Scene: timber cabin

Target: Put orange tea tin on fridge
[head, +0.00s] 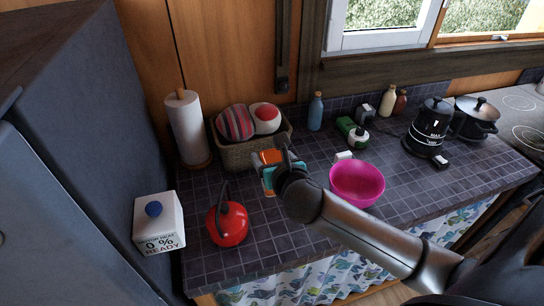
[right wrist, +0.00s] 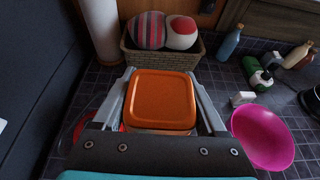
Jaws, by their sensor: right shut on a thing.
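The orange tea tin (right wrist: 160,100) is between the two fingers of my right gripper (right wrist: 163,98), its square orange lid facing the wrist camera. In the head view the tin (head: 268,156) shows in part behind my right gripper (head: 279,170), in front of the basket. The gripper is shut on it. Whether its base touches the counter is hidden. The fridge (head: 62,95) is the tall blue-grey body at the left, its top in the upper left corner. In the right wrist view its side (right wrist: 40,70) is at the left. My left gripper is not in view.
A wicker basket (head: 238,155) with two balls stands behind the tin. A red kettle (head: 230,224), a milk carton (head: 158,222) and a paper roll (head: 188,128) stand towards the fridge. A pink bowl (head: 357,183), bottles and black pots are to the right.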

